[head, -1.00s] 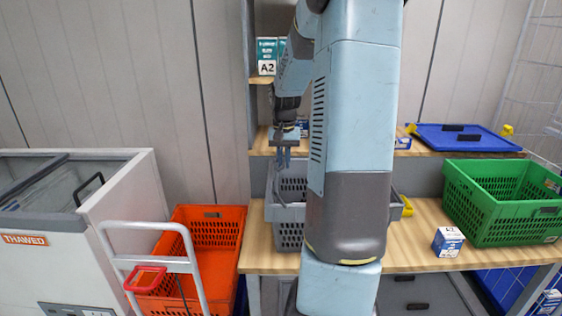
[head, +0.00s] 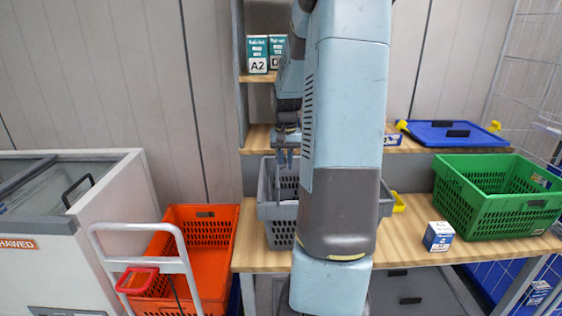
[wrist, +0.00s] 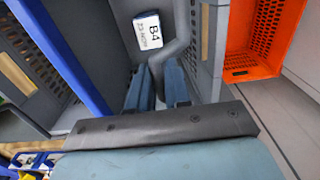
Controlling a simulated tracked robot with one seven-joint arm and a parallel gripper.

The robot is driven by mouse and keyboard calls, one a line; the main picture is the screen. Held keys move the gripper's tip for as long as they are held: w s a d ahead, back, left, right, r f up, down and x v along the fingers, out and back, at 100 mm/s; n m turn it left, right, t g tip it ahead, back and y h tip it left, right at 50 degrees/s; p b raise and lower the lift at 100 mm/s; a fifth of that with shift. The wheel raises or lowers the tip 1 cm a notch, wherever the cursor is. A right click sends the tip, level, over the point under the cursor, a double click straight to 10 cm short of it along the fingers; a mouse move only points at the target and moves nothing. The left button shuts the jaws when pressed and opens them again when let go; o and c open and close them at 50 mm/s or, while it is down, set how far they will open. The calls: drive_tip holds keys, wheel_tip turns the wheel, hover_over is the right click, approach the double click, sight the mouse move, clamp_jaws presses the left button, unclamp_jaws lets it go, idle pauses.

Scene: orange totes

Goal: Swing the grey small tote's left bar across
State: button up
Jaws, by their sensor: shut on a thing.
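The grey small tote (head: 282,211) stands on the wooden table, partly hidden behind my arm in the head view. My gripper (head: 283,162) points down over the left part of the tote. In the wrist view my gripper (wrist: 158,90) has its blue fingers closed around a grey bar (wrist: 172,54), which bends up from between them beside the tote's wall. The bar's far end is not clear. A white box marked B4 (wrist: 148,30) lies inside the tote, beyond the fingertips.
A green crate (head: 490,210) and a small blue-white box (head: 438,237) stand on the table at right. An orange crate (head: 200,240) and a white freezer (head: 85,240) are at left.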

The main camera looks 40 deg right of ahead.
drive_tip(key=shift+s+d+f, duration=0.4)
drive_tip(key=shift+d+f, duration=0.2)
drive_tip(key=shift+f, duration=0.1)
drive_tip(key=shift+s+d+f, duration=0.3)
drive_tip(key=shift+d+f, duration=0.15)
drive_tip(key=shift+f, duration=0.3)
drive_tip(key=o, duration=1)
drive_tip(key=shift+r, duration=5.05)
